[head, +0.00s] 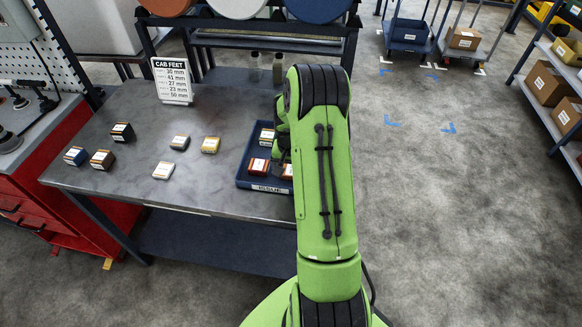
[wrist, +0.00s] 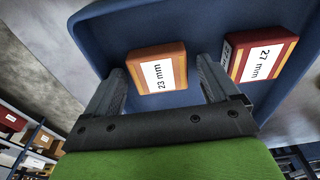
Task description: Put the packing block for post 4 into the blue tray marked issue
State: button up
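The cab feet sign (head: 172,80) lists 30, 41, 27, 23 and 50 mm from top to bottom, so its fourth line reads 23 mm. The blue tray (head: 262,185) marked issue stands on the bench's right part, partly hidden by my arm. In the wrist view, an orange block labelled 23 mm (wrist: 172,67) lies on the floor of the blue tray (wrist: 112,35). My gripper (wrist: 160,80) is open, with its fingers apart on either side of this block and a gap showing. A dark red block labelled 27 mm (wrist: 265,52) lies right of the right finger.
Several other blocks stand on the bench left of the tray, including a yellow one (head: 210,145) and a blue one (head: 75,156).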

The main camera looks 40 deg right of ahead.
aim_at(289, 174)
jog(key=shift+r, duration=0.15)
notch_tip(289, 174, up, 12)
jog(key=a+r+p, duration=0.1)
jog(key=p, duration=0.1)
jog(key=s+a+r+n+t, duration=0.2)
jog(key=s+a+r+n, duration=0.3)
jog(key=a+r, duration=0.8)
jog(key=s+a+r+n+t, duration=0.1)
jog(key=s+a+n, duration=0.1)
jog(key=s+a, duration=0.4)
jog(key=s+a+r+n+t+y, duration=0.1)
jog(key=s+a+n, duration=0.2)
jog(key=s+a, duration=0.3)
jog(key=s, duration=0.3)
jog(key=shift+t, duration=0.4)
jog(key=shift+r, duration=0.1)
